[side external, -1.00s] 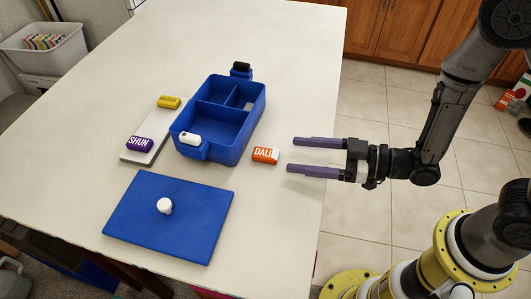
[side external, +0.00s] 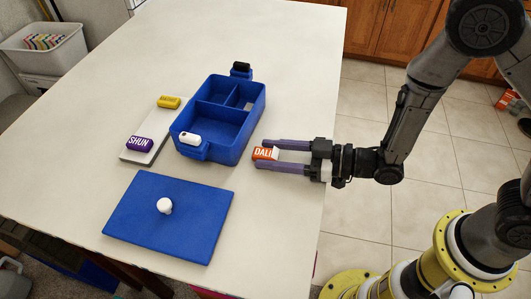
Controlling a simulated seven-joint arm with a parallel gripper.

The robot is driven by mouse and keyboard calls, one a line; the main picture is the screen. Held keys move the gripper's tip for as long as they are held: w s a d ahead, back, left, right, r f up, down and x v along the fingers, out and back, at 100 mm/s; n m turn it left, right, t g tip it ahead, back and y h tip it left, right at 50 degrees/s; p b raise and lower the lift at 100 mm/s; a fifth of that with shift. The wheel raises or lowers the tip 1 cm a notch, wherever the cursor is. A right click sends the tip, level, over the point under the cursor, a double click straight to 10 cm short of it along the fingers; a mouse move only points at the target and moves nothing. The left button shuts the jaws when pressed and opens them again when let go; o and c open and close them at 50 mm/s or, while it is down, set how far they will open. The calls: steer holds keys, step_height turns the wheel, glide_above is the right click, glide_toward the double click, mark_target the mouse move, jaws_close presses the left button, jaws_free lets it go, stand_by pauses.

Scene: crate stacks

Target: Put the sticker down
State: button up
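An orange and white block lettered "DALI" (side external: 263,153) lies on the table right of the blue box. It is the lettered piece nearest my gripper. My gripper (side external: 261,152) reaches in from the right, low over the table. Its two purple fingers lie on either side of this block, one behind and one in front. I cannot tell whether they touch it or are shut on it. A purple block lettered "SHUN" (side external: 140,144) and a yellow block (side external: 169,102) rest on a pale grey strip (side external: 155,130) at the left. No separate sticker can be made out.
The open blue box (side external: 230,155) has several compartments, a white-topped latch at the front and a dark-topped one at the back. A blue lid with a white knob (side external: 190,235) lies flat in front. The back of the table (side external: 230,40) is clear.

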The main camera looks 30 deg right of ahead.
jaws_close()
steer(key=shift+r, duration=0.1)
